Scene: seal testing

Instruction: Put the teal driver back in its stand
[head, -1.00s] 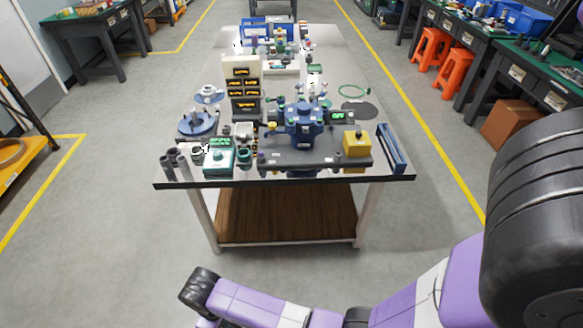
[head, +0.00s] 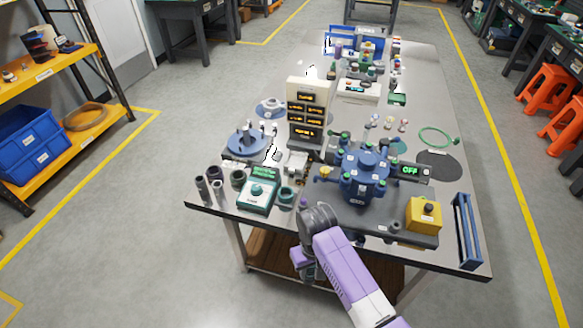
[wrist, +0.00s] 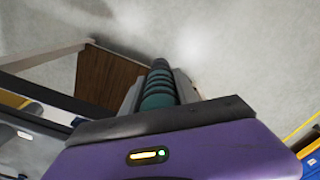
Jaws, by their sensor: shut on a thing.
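The teal driver (wrist: 158,92), ribbed with a dark end, is in the wrist view between the fingers of my gripper (wrist: 155,88). The gripper is shut on it. In the head view my gripper (head: 308,270) hangs below the table's front edge, outside the tabletop; the driver cannot be made out there. I cannot tell for sure which thing is the driver's stand. A teal cup-like piece (head: 287,196) stands near the front edge, right of a teal box with a display (head: 259,190).
The table (head: 214,206) is crowded along its front. Dark tubes (head: 203,188) stand at the front left. A blue multi-port fixture (head: 362,170), a yellow box (head: 423,214) and a blue rack (head: 467,232) are to the right. An orange shelf (head: 90,120) stands at left.

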